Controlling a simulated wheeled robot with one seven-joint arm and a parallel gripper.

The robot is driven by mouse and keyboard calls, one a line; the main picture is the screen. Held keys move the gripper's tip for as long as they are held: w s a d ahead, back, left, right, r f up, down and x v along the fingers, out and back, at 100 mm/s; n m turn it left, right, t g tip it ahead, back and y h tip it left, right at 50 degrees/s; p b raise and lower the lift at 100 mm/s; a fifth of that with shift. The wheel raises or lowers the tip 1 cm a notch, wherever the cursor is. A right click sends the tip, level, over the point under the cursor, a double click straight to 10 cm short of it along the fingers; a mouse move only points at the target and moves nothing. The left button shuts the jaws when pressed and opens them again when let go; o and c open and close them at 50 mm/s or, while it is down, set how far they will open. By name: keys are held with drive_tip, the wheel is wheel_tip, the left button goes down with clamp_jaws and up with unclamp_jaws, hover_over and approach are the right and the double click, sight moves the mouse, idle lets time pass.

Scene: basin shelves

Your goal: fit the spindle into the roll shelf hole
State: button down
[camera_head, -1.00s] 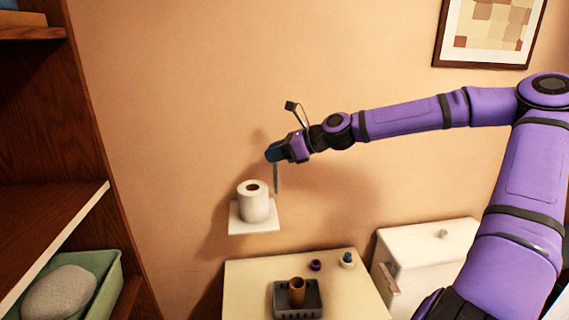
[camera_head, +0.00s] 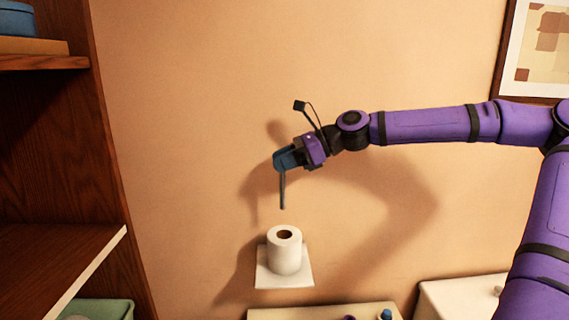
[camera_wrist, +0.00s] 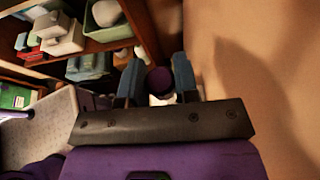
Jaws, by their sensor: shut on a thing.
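My gripper (camera_head: 286,160) is shut on the spindle (camera_head: 283,190), a thin grey rod that hangs nearly upright below the blue fingers. Its lower tip appears just above the white paper roll (camera_head: 284,256), roughly in line with the roll's dark core opening, with a gap between in the picture. The roll stands upright on the small white roll shelf (camera_head: 299,279) on the wall. The shelf hole does not show; the roll covers the shelf's middle. In the wrist view, a dark purple round end (camera_wrist: 159,79) sits between my fingers (camera_wrist: 158,70).
A brown wooden shelf unit (camera_head: 105,150) stands at left, with a green basin (camera_head: 110,309) low in it. A cream surface (camera_head: 300,313) with small items lies below the roll shelf. A framed picture (camera_head: 535,60) hangs at upper right. The wall around the gripper is clear.

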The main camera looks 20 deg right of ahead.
sight(283, 202)
drive_tip(key=shift+f, duration=2.9)
wheel_tip(283, 202, down, 8)
drive_tip(key=shift+f, duration=0.25)
idle(4.5)
